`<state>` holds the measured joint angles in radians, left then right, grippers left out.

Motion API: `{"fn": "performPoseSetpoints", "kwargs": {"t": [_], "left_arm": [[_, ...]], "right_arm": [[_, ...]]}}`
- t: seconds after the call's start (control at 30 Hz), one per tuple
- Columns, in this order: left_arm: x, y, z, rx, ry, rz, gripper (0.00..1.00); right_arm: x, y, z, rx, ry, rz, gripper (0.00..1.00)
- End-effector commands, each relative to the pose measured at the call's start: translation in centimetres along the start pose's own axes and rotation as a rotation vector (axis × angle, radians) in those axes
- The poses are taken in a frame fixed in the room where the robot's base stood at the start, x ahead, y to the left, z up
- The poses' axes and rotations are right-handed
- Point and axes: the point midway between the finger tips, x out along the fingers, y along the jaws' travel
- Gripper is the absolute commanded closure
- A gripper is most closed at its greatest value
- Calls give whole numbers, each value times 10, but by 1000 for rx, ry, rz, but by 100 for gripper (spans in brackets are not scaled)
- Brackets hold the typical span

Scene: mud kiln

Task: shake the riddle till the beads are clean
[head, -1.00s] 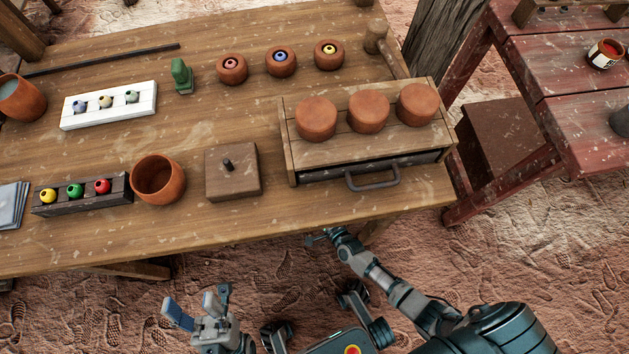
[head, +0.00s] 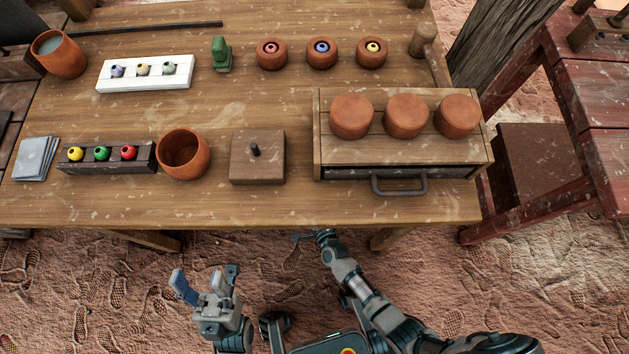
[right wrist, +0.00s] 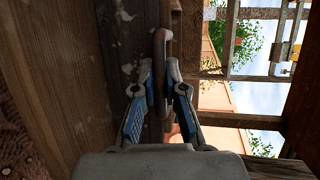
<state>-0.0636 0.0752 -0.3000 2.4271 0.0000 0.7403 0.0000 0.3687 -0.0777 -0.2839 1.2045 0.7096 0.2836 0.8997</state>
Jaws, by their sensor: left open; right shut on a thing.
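No riddle can be made out in either view. Loose beads show in the head view: several in a dark rack (head: 108,165) and several on a white block (head: 145,86). My left gripper (head: 205,283) is open and empty, low in front of the table. My right gripper (head: 308,237) is at the table's front edge in the head view, partly hard to see. In the right wrist view my right gripper (right wrist: 160,95) is shut on a dark curved handle (right wrist: 160,60) beside a speckled wooden board. What the handle belongs to cannot be told.
A wooden table (head: 120,205) holds a drawer box (head: 330,145) with three clay lids and a metal handle, a lidded box (head: 257,170), clay cups (head: 183,155) and small bead bowls (head: 322,53). A red table (head: 600,130) stands to the right. Bare ground lies in front.

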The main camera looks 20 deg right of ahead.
Motion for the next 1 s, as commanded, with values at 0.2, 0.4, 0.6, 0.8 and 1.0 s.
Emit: {"fn": "performPoseSetpoints", "kwargs": {"t": [0.2, 0.4, 0.6, 0.8, 1.0], "left_arm": [[-1, 0, 0, 0, -1, -3, 44], [-2, 0, 1, -1, -7, -5, 44], [-1, 1, -2, 1, -4, -3, 44], [-1, 1, -2, 0, -4, -3, 44], [-1, 0, -2, 0, -4, -3, 44]], "right_arm": [[-2, 5, 11, 2, -18, 15, 69], [-1, 3, 7, 2, -14, 9, 63], [-6, 2, 6, 4, -12, 6, 63], [-41, 3, 6, 3, -11, 9, 63], [-86, 3, 8, 0, -13, 10, 63]]}}
